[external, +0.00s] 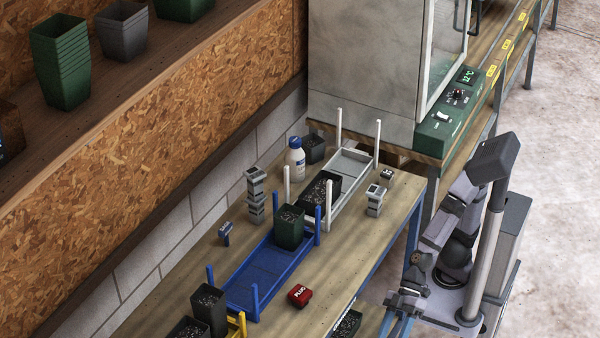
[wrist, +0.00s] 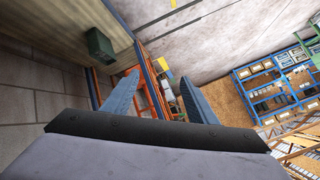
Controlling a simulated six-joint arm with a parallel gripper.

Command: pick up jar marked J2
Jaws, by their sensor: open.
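No J2 mark is readable in either view. In the external view, several small grey containers with dark tops stand on the bench: a stack (external: 255,195) at the left, a shorter stack (external: 375,200) at the right and a small single one (external: 387,174) behind it. I cannot tell which, if any, is J2. My gripper (external: 402,325) is at the bottom right, by the bench's front edge and apart from these containers. In the wrist view my gripper (wrist: 158,92) has its two blue fingers spread, with nothing held between them.
A blue tray (external: 262,280) with upright posts holds a dark green pot (external: 290,228). A white tray (external: 347,190) with posts, a white bottle (external: 295,157) and a red PLUG block (external: 299,295) are nearby. A grey cabinet (external: 365,65) stands behind.

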